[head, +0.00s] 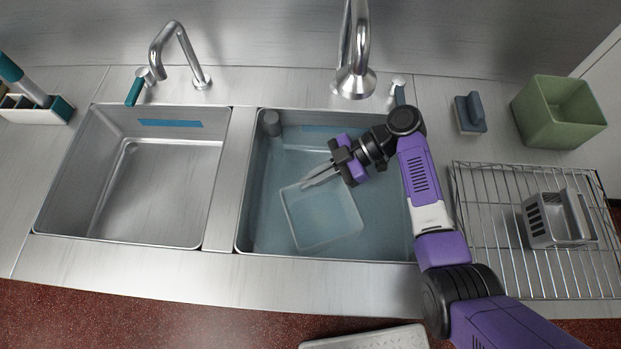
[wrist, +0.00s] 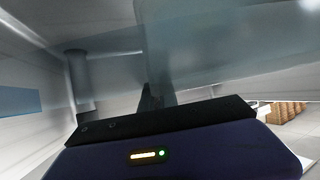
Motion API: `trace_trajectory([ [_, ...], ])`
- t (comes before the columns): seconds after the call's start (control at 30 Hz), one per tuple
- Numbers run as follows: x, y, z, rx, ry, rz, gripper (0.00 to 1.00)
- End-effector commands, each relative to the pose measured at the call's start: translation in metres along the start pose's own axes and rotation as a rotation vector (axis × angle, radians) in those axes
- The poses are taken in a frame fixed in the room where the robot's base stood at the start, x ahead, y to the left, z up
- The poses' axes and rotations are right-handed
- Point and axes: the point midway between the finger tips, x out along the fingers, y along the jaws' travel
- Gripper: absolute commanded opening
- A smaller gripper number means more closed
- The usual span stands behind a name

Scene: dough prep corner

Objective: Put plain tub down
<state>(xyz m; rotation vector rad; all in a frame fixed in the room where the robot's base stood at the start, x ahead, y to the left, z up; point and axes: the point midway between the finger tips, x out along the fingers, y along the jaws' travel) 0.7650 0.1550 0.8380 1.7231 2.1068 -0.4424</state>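The plain tub (head: 322,217) is a clear, square-cornered tub in the right sink basin (head: 385,228), slightly turned. In the head view I cannot tell whether it touches the basin floor. My gripper (head: 318,177) reaches in from the right, its fingers close together at the tub's upper rim. In the wrist view the tub's translucent wall (wrist: 235,45) fills the upper right, right at the fingers (wrist: 152,90). The gripper looks shut on this wall, though the contact itself is partly hidden.
The right basin looks bluish, as if holding water, with a grey standpipe (head: 271,123) in its back left corner. A tap (head: 356,60) stands behind. The left basin (head: 150,190) is empty. A wire rack (head: 490,235) with a grey caddy (head: 556,220) and a green bin (head: 558,112) are right.

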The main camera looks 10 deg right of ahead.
Motion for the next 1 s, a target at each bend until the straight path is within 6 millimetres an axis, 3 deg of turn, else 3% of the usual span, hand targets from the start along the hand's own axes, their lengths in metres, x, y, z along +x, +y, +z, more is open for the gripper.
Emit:
trace_trajectory([
  [0.23, 0.001, 0.000, 0.003, 0.000, 0.000, 0.000, 0.00],
  [0.3, 0.002, 0.000, 0.003, 0.000, 0.000, 0.000, 0.17],
  [0.37, 0.002, 0.000, 0.003, 0.000, 0.000, 0.000, 0.25],
  [0.77, -0.001, 0.000, -0.002, 0.000, 0.000, 0.000, 0.25],
  [0.9, -0.007, 0.000, -0.013, 0.001, 0.000, 0.000, 0.25],
  [1.0, -0.025, 0.001, -0.005, -0.001, -0.001, 0.005, 0.25],
])
